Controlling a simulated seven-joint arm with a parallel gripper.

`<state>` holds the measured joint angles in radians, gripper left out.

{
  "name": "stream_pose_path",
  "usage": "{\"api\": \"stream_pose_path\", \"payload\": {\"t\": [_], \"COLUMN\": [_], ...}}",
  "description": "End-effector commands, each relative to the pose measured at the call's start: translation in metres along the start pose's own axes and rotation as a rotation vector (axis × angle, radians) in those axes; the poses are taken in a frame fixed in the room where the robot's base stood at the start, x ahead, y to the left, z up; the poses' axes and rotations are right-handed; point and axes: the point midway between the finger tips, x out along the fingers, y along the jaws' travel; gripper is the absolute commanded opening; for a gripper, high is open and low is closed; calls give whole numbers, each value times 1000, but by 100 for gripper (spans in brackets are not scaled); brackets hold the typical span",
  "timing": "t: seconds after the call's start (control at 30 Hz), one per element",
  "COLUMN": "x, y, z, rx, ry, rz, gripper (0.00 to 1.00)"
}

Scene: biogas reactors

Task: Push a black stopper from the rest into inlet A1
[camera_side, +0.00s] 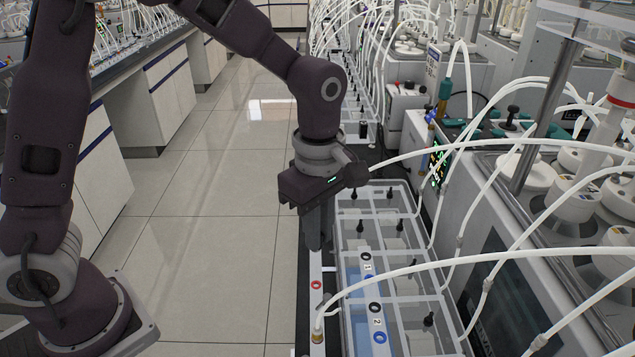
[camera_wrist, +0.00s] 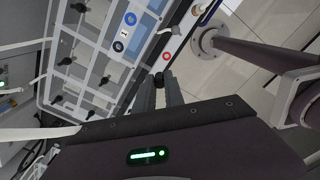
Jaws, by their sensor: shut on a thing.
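My gripper (camera_side: 318,246) points down over the white strip left of the clear-lidded tanks. In the wrist view its grey fingers (camera_wrist: 163,82) are closed together, with a small black stopper (camera_wrist: 158,77) at their tips. In the side view the fingers hide the stopper. The white strip (camera_side: 316,304) has a red ring and a brass-coloured fitting with a white tube; it looks like the rest, but I cannot be sure. Panel 1 (camera_side: 367,268) and panel 2 (camera_side: 377,322) each carry a black ring and a blue ring. No label A1 is readable, so I cannot tell which opening is inlet A1.
Clear-lidded tanks (camera_side: 398,262) with several upright black stoppers stand right of my gripper. White tubes (camera_side: 430,262) arch across them. Grey reactor units (camera_side: 500,260) stand farther right. The tiled floor (camera_side: 215,200) on the left is open.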

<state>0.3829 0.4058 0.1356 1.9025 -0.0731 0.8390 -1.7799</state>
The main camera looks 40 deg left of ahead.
Motion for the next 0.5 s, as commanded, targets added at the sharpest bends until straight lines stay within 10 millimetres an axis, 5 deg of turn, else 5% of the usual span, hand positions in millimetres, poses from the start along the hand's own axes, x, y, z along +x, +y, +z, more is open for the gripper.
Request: {"api": "stream_pose_path", "payload": {"t": [0.13,0.5], "x": [11,52], "y": [-18,-18], "z": [11,11], "rx": [0,-2], "ry": [1,1], "rz": [0,-1], "gripper": [0,0]}}
